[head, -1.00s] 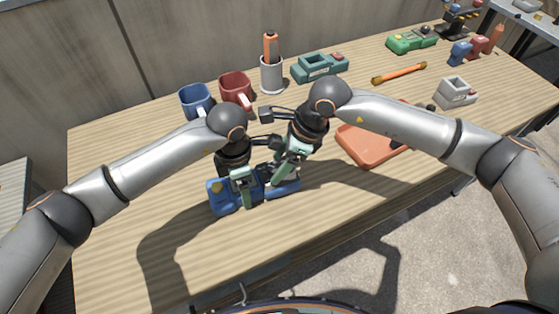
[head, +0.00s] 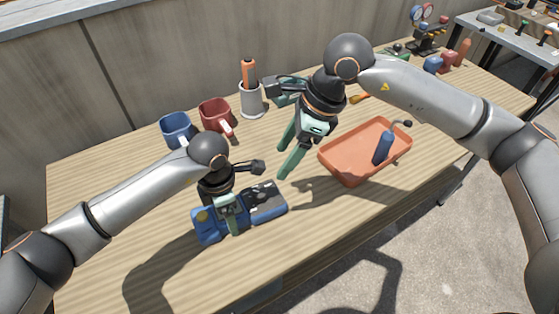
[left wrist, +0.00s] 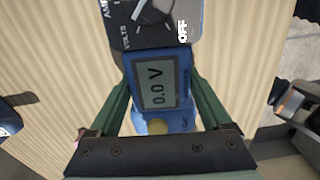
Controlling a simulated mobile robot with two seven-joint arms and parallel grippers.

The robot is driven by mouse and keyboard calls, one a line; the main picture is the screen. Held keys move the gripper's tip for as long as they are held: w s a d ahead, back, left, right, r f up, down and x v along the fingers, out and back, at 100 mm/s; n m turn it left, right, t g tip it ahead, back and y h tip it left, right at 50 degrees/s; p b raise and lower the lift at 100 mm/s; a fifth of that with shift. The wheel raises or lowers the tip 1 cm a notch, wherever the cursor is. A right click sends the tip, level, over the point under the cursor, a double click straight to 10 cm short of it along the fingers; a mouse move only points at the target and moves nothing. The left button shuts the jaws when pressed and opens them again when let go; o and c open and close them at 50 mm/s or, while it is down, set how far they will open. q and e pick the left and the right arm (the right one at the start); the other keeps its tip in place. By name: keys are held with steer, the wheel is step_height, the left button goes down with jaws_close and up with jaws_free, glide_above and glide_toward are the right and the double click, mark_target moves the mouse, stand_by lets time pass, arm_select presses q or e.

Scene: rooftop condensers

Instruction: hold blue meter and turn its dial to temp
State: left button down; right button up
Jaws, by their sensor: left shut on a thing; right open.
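The blue meter (head: 205,228) lies on the wooden table. My left gripper (head: 230,222) is shut across its body; the left wrist view shows a green finger at each side of the meter (left wrist: 183,75). The screen (left wrist: 158,85) reads 0.0 V. The dial (left wrist: 157,10) is cut off at the top of that view; its white mark points toward VOLTS, away from OFF. No temp label is visible. In the head view the dial face (head: 268,200) is too small to read. My right gripper (head: 283,161) is open and empty, above and right of the meter.
An orange tray (head: 343,172) holding a blue-handled tool (head: 383,148) lies to the right. A blue mug (head: 174,131), a red mug (head: 212,113) and a grey cup (head: 252,103) stand behind. The table's front strip is clear.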

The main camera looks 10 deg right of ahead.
stand_by(0.3)
steer(key=t+y, duration=0.2)
steer(key=y, duration=0.7)
glide_toward(261, 192)
steer(key=x, duration=0.8)
steer(key=shift+w+a+f, duration=0.1)
steer(key=shift+a+f, duration=0.05)
steer(key=shift+a, duration=0.2)
jaws_close()
